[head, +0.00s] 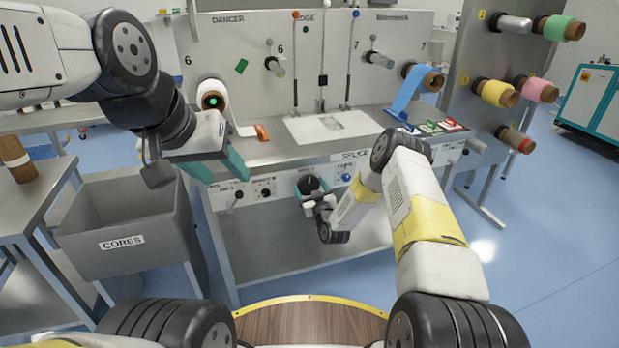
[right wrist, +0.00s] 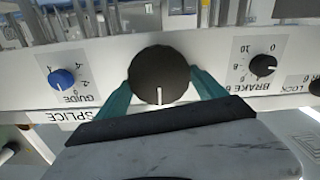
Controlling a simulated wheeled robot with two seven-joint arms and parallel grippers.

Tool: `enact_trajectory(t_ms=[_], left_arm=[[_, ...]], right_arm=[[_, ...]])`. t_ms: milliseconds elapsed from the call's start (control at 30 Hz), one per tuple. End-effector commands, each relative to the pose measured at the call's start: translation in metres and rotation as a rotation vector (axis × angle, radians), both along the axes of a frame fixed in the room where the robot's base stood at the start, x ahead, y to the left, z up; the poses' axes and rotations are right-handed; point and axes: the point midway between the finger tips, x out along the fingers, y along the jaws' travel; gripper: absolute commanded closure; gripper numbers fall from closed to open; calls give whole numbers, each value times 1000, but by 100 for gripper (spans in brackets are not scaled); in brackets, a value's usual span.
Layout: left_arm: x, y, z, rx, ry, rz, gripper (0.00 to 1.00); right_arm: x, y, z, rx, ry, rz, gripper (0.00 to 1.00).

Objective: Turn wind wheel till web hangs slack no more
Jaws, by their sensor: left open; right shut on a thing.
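The wind wheel, a large black knob with a white mark (right wrist: 160,76), sits on the front panel between the GUIDE and BRAKE knobs. My right gripper (right wrist: 160,92) has its teal fingers on both sides of it. In the head view the black knob (head: 308,184) is partly hidden by my right gripper (head: 310,192). A white web runs from a roll (head: 212,96) on the left down to the deck. A blue web (head: 406,92) slopes from a roll on the right to the deck. My left gripper (head: 220,172) is open and empty before the bench's left front edge.
A blue GUIDE knob (right wrist: 62,79) and a black BRAKE knob (right wrist: 263,66) flank the wheel closely. A grey CORES bin (head: 122,215) stands at left. A rack with coloured rolls (head: 500,93) stands at right. A pale splice plate (head: 330,126) lies on the deck.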

Motion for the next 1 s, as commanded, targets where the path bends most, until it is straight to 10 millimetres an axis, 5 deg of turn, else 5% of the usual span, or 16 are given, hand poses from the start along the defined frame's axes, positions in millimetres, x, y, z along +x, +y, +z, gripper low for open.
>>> enact_trajectory(t_ms=[1000], left_arm=[[0,0,0,0,0,0,50]], right_arm=[[1,-5,-2,833,270,-2,60]])
